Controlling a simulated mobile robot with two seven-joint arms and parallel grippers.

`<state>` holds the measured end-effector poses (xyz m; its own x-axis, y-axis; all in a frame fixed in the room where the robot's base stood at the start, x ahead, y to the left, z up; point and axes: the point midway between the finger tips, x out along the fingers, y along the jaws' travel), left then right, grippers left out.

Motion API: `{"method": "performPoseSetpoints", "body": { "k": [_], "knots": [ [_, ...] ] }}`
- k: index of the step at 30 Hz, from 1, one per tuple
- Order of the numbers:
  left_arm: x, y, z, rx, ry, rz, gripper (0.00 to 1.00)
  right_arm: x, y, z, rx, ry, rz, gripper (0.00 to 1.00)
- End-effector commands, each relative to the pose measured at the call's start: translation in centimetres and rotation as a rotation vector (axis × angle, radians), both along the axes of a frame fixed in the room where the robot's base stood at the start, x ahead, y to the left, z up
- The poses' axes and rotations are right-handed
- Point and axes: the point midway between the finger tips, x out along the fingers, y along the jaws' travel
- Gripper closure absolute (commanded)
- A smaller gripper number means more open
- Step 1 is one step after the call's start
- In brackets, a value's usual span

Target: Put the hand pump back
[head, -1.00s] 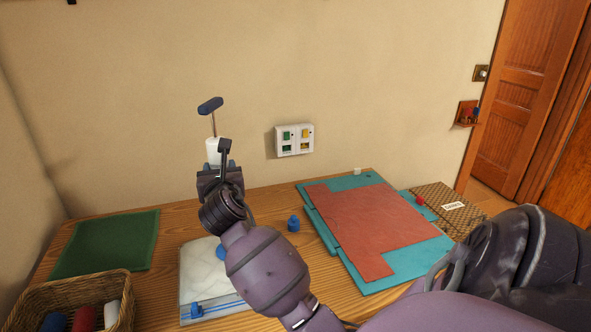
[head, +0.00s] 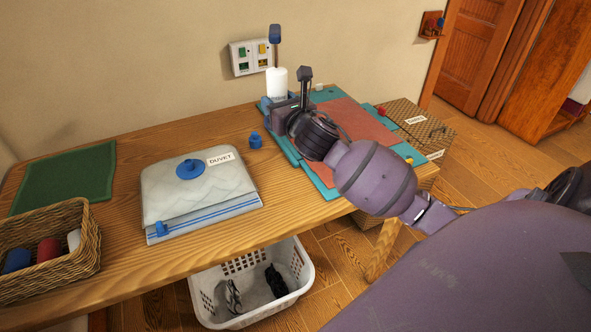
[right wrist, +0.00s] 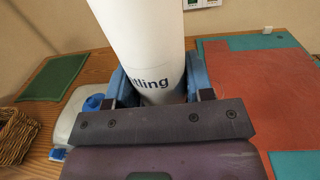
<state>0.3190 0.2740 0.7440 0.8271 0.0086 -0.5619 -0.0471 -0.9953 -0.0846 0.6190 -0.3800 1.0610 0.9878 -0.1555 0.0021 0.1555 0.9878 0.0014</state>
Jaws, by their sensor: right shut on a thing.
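The hand pump (head: 277,80) has a white body and a dark blue handle on top. It is upright in my right gripper (head: 272,101), near the wall behind the table. In the right wrist view the white pump body (right wrist: 148,50), with part of some dark lettering, stands between the two blue fingers of my right gripper (right wrist: 158,85), which is shut on it. I cannot tell in the head view whether the pump's foot touches the table or mat. My left gripper is not in view.
A duvet bag (head: 200,190) with a blue valve lies on the wooden table (head: 130,240). A small blue cap (head: 255,140) stands beside it. A teal mat with a red sheet (head: 345,120) lies right. A wicker basket (head: 70,262), green mat (head: 65,178) and white laundry basket (head: 225,318) show.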

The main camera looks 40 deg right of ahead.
Motion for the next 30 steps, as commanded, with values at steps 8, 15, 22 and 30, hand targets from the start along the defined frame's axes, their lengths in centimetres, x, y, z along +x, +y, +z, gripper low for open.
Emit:
{"method": "performPoseSetpoints", "body": {
  "k": [8, 15, 22, 30],
  "knots": [
    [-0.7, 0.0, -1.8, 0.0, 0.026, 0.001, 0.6, 0.0, 0.1, -5.3, 0.005, 0.006, -0.001, 0.97],
    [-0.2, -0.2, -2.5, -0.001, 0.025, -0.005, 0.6, 0.0, 0.0, -10.4, 0.004, 0.007, -0.003, 0.97],
    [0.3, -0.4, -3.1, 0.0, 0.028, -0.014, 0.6, 0.0, 0.0, -14.4, 0.003, 0.005, -0.002, 0.97],
    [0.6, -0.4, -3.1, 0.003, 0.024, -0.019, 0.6, 0.1, 0.0, -15.8, 0.0, -0.001, 0.0, 0.97]
  ]
}}
